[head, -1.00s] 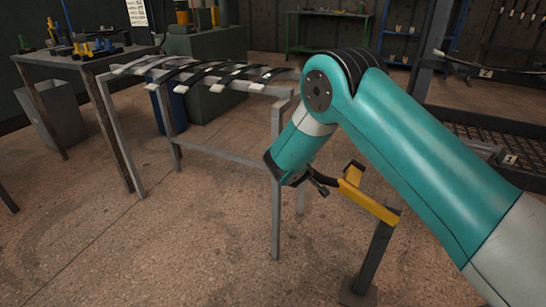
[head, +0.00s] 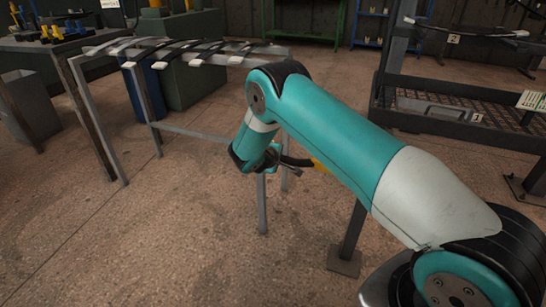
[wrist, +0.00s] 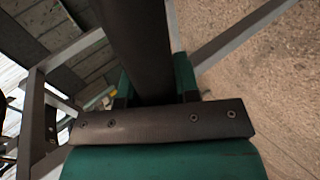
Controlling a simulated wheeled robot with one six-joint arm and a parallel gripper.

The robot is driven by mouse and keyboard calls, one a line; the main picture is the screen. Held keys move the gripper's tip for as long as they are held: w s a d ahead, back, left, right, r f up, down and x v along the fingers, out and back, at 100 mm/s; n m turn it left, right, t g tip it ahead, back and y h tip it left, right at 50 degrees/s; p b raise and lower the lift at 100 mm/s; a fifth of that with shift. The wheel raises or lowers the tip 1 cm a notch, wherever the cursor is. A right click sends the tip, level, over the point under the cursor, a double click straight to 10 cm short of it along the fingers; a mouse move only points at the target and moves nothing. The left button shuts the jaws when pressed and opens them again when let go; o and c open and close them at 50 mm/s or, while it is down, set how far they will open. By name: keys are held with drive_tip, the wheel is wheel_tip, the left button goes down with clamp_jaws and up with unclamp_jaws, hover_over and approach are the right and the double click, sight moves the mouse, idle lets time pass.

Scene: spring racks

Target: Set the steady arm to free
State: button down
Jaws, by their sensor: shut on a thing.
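The steady arm shows as a yellow piece (head: 320,166) at the top of a dark post (head: 351,232) in the head view. Most of the yellow part is hidden behind my teal arm, so its setting cannot be told. My gripper (head: 273,160) is left of the post, low in front of the grey rack. It is shut on a dark, slightly curved bar (head: 298,161), which reaches right towards the yellow piece. Whether they touch cannot be told. In the wrist view the dark bar (wrist: 138,45) runs away between the teal fingers.
A grey rack (head: 180,137) with several dark, pale-ended strips on top stands behind my gripper. A black rack (head: 440,122) with numbered tags is at the right. A cluttered workbench (head: 75,48) is at the far left. The floor at front left is clear.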

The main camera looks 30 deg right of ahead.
drive_tip(key=shift+s+f, duration=0.1)
drive_tip(key=shift+f, duration=0.2)
drive_tip(key=c, duration=0.8)
unclamp_jaws()
drive_tip(key=shift+d+f, duration=0.1)
drive_tip(key=shift+c, duration=0.2)
drive_tip(key=shift+a+r, duration=0.25)
drive_tip(key=shift+r, duration=0.05)
drive_tip(key=p+v, duration=0.4)
drive_tip(key=v, duration=1.3)
